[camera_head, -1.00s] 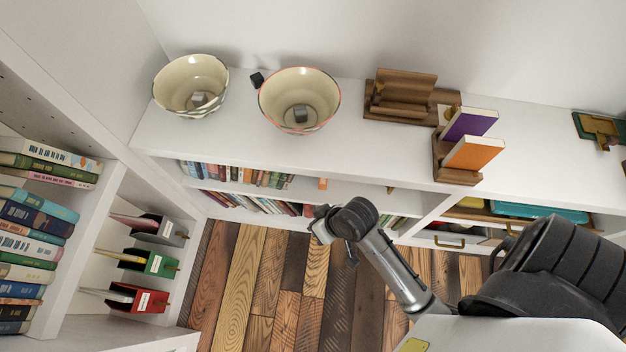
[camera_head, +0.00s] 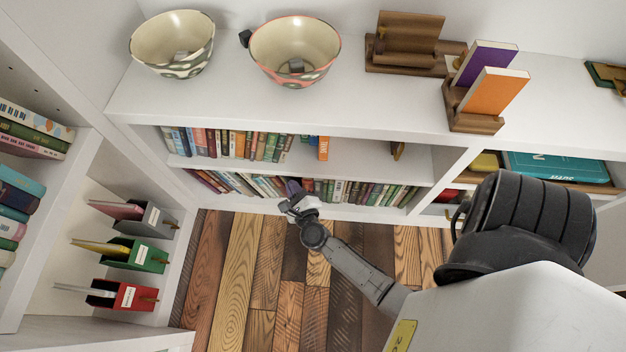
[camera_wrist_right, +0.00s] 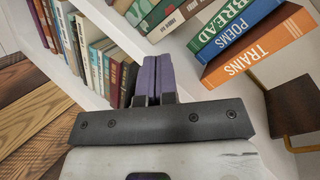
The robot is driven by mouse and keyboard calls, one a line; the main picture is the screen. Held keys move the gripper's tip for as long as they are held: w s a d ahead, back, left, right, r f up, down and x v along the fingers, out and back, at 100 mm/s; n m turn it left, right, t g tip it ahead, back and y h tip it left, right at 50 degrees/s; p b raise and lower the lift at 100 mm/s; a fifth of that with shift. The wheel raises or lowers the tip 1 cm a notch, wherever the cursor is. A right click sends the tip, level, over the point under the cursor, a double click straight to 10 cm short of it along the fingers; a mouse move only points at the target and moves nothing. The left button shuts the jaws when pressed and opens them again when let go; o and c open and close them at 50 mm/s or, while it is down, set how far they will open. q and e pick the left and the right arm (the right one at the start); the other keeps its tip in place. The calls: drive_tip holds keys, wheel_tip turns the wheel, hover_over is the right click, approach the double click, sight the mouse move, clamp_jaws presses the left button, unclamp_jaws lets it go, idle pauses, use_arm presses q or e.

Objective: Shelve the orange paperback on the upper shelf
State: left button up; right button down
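An orange book (camera_head: 495,93) leans on a wooden stand on top of the low white bookcase. Another orange book stands on the upper shelf (camera_head: 365,157), right of a row of books; its spine in the right wrist view reads TRAINS (camera_wrist_right: 258,58). I cannot tell which is the paperback meant. My right gripper (camera_head: 290,192) is in front of the lower row of books, below the upper shelf. In the right wrist view its purple fingers (camera_wrist_right: 153,80) are together, with nothing seen between them. My left gripper is not in view.
Two bowls (camera_head: 172,45) (camera_head: 294,52), a purple book (camera_head: 486,63) and wooden stands (camera_head: 408,42) are on the bookcase top. A brown bookend (camera_head: 398,150) stands on the upper shelf, with free room left of it.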

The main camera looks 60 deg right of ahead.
sight(323, 150)
drive_tip(key=s+d+m+g+h, duration=0.5)
drive_tip(key=s+m+g+h, duration=0.1)
drive_tip(key=m, duration=0.6)
drive_tip(key=shift+w+d+r+m, duration=0.15)
drive_tip(key=shift+w+d+m, duration=0.3)
drive_tip(key=shift+d, duration=0.65)
drive_tip(key=shift+w+d+r+m, duration=0.2)
drive_tip(key=shift+w+d, duration=0.3)
drive_tip(key=shift+d, duration=0.6)
drive_tip(key=shift+w+d+r+m, duration=0.15)
drive_tip(key=shift+w+d+m, duration=0.3)
drive_tip(key=shift+d, duration=0.65)
drive_tip(key=shift+x, duration=3)
drive_tip(key=shift+a+r, duration=0.1)
drive_tip(key=shift+v, duration=1.95)
